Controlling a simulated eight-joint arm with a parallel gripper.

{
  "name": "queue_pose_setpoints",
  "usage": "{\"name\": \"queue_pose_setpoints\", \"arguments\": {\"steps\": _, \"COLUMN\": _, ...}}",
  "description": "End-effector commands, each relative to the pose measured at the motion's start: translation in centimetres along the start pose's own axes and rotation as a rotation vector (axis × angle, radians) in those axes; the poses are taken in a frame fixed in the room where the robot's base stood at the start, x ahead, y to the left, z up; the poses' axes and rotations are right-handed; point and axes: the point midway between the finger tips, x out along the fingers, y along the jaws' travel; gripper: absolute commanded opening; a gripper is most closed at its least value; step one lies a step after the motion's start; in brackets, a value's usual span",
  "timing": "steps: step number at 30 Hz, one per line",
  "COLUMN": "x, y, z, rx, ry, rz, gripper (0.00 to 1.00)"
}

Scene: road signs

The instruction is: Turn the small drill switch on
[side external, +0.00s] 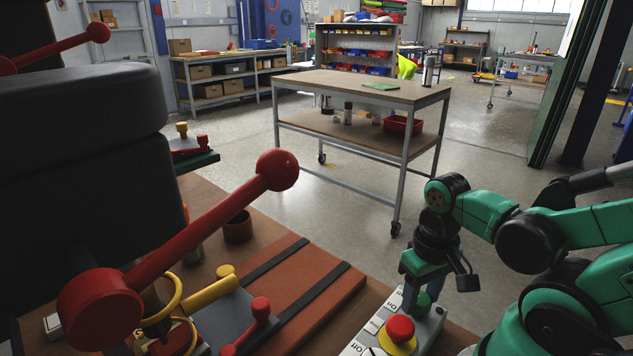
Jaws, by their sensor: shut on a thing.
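My gripper (412,298) points down onto the far part of the panel, behind the red button. It is shut on a switch there, which the fingers mostly hide. I cannot read that switch's position. The drill shows at the left as a large dark body (80,130) with a red lever (205,225).
A brown workbench (215,190) carries an orange-brown board with dark strips (305,290) and a clamp with red and yellow handles (225,300). The red lever's ball end juts out left of my gripper. A wheeled table (360,85) stands behind, across open floor.

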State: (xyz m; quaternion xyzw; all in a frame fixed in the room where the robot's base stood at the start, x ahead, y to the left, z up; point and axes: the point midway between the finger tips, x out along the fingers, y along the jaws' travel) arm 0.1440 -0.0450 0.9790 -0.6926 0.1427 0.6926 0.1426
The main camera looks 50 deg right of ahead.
Motion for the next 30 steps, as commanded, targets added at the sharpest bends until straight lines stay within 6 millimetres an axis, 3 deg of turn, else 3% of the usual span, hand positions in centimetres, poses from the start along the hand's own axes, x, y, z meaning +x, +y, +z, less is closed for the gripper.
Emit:
{"name": "queue_pose_setpoints", "arguments": {"steps": 18, "x": 0.05, "y": -0.02, "z": 0.06, "rx": -0.524, "ry": 0.0, "rz": -0.001, "gripper": 0.0}}
{"name": "queue_pose_setpoints", "arguments": {"steps": 30, "x": 0.06, "y": 0.0, "z": 0.07, "rx": -0.67, "ry": 0.0, "rz": -0.001, "gripper": 0.0}}
